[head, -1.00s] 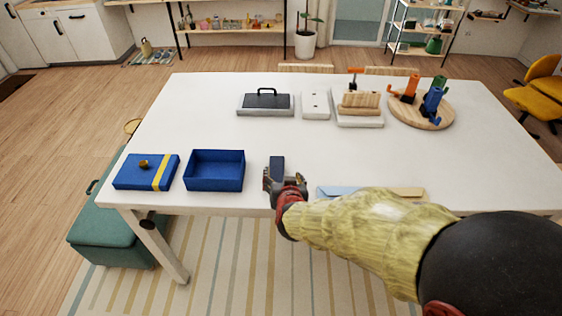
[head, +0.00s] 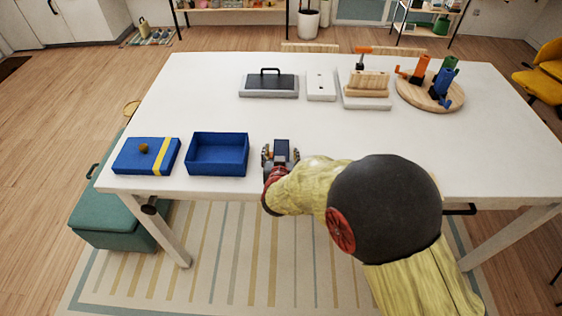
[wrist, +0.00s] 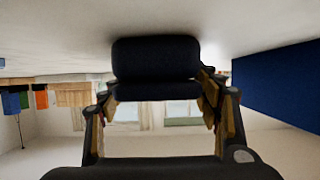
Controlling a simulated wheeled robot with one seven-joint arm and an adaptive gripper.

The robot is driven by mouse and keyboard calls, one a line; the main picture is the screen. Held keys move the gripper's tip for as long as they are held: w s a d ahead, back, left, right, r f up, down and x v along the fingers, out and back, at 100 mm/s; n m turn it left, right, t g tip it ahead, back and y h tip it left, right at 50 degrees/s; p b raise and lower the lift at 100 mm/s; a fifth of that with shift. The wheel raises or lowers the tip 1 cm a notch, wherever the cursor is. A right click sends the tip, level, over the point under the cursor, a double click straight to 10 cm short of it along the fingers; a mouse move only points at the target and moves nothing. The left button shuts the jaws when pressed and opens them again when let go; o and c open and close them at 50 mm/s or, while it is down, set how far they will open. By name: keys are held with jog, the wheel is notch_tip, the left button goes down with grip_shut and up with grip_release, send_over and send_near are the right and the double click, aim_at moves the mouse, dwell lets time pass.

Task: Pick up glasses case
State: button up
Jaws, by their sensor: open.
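The glasses case (head: 282,148) is a small dark navy box on the white table, near its front edge, right of the open blue box. My gripper (head: 281,157) is low at the table, open, with one finger at each side of the case's near end. In the wrist view the dark case (wrist: 155,57) lies straight ahead, between and just beyond the open fingers (wrist: 158,92). That view looks upside down. I cannot tell whether the fingers touch the case.
The open blue box (head: 217,168) and a blue lid with a yellow band (head: 130,157) are to the left. A grey tray with a handle (head: 268,92), a white plate (head: 321,87), a wooden rack (head: 366,84) and a round wooden board (head: 412,92) stand at the back. The middle is clear.

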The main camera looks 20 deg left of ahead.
jog(key=shift+w, duration=0.25)
jog(key=shift+c, duration=0.9)
jog(key=c, duration=0.7)
jog(key=shift+c, duration=0.9)
